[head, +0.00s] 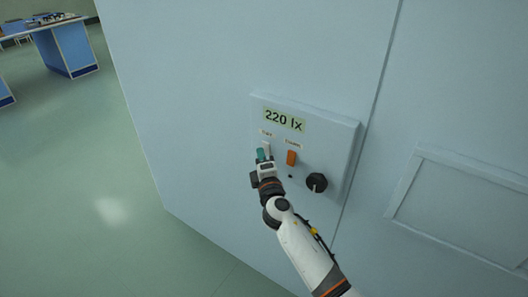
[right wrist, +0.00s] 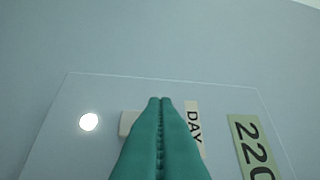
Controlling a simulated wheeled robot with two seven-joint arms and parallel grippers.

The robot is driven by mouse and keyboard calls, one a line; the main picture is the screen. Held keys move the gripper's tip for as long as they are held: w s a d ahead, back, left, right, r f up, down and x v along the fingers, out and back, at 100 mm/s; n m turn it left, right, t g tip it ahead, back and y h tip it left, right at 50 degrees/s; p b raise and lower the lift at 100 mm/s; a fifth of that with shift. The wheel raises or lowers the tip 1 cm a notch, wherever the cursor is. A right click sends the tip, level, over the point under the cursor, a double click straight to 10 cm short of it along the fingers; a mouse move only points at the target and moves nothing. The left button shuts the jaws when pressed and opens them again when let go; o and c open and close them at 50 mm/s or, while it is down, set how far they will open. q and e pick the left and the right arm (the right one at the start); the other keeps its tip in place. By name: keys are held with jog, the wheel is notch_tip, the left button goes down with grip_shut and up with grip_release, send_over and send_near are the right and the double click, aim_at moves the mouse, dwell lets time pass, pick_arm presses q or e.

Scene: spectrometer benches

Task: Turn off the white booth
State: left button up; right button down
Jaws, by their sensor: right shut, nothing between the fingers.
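The booth (head: 210,90) is a large pale wall, bluish in this light, with a control panel (head: 340,135) on it. The panel's display (head: 285,120) reads 220 lx. Below it are a white switch (head: 267,147), an orange switch (head: 291,158) and a black knob (head: 317,182). My right gripper (head: 261,152) is shut and empty, its green fingertips at the white switch. In the right wrist view the fingers partly cover this switch (right wrist: 127,123) beside the DAY label (right wrist: 194,128); contact is unclear. A round lamp (right wrist: 89,122) there glows white. My left gripper is not in view.
A small dark dot (head: 290,176) sits under the orange switch. A framed panel (head: 460,210) is on the wall to the right. Blue benches (head: 70,48) stand far off at the upper left. The green floor (head: 90,170) between is clear.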

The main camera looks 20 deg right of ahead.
jog(key=shift+w+d, duration=0.3)
jog(key=shift+d, duration=0.25)
jog(key=shift+w+d+r+p, duration=0.15)
jog(key=shift+r+p, duration=0.25)
jog(key=shift+p, duration=0.45)
jog(key=shift+f, duration=0.25)
